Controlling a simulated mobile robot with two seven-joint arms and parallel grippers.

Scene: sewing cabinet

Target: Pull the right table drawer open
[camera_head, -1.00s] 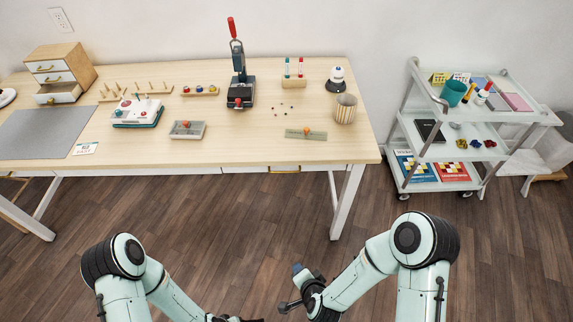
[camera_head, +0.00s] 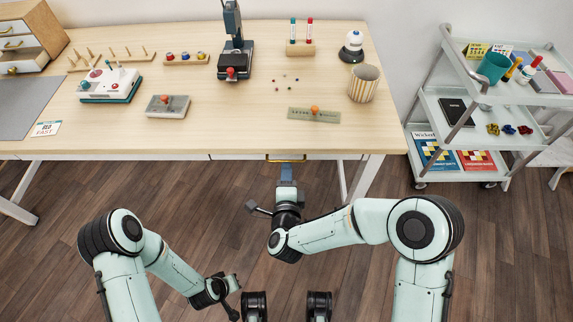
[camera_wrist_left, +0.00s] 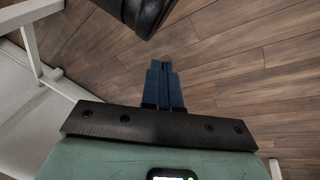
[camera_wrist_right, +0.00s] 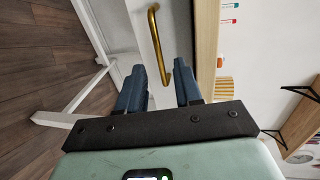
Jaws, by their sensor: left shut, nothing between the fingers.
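The right table drawer (camera_head: 235,157) has a white front under the tabletop's front edge and looks flush, pushed in. Its brass bar handle (camera_head: 286,158) shows at the edge and, larger, in the right wrist view (camera_wrist_right: 154,35). My right gripper (camera_head: 287,172) points at the handle from the front. In the right wrist view its blue fingers (camera_wrist_right: 160,72) are apart, and the handle's near end lies between them in the picture. I cannot tell whether they touch it. My left gripper (camera_wrist_left: 163,68) is shut and empty, over the floor away from the table.
The table (camera_head: 200,140) carries a press, a grey box and a striped cup (camera_head: 364,83) above the drawer. A white table leg (camera_head: 367,178) stands right of my right gripper. A loaded cart (camera_head: 470,110) is at the right. The floor in front is clear.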

